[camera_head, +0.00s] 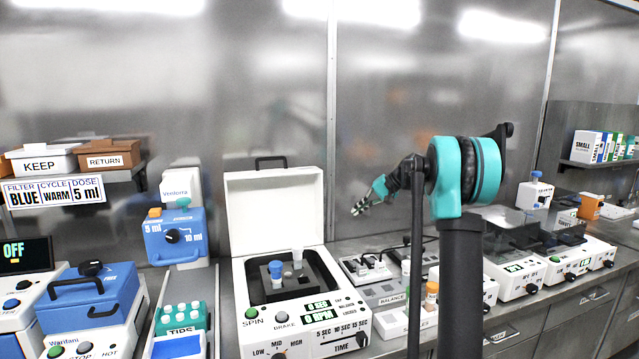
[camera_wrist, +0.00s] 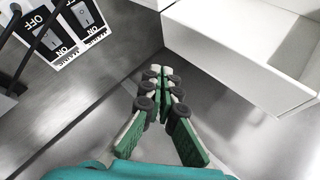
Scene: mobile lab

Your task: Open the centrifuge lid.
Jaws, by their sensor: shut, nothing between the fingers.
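The centrifuge (camera_head: 330,318) is a white box with SPIN and BRAKE buttons, two displays and dials, standing on the bench left of my arm. Its white lid (camera_head: 276,212) stands upright, swung up at the back, with a dark handle (camera_head: 270,162) on top. The dark well inside is exposed and holds a blue-capped tube (camera_head: 276,270) and a paler tube (camera_head: 298,260). My gripper (camera_head: 360,210) hangs in the air to the right of the lid, apart from it. In the wrist view my gripper's fingertips (camera_wrist: 163,74) are together and empty.
A white panel with switches (camera_wrist: 65,25) shows in the wrist view, as does a white box-like part (camera_wrist: 250,50). A blue dispenser (camera_head: 178,238) stands left of the centrifuge. Switch boxes (camera_head: 366,268), bottles and more instruments (camera_head: 515,278) stand to the right.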

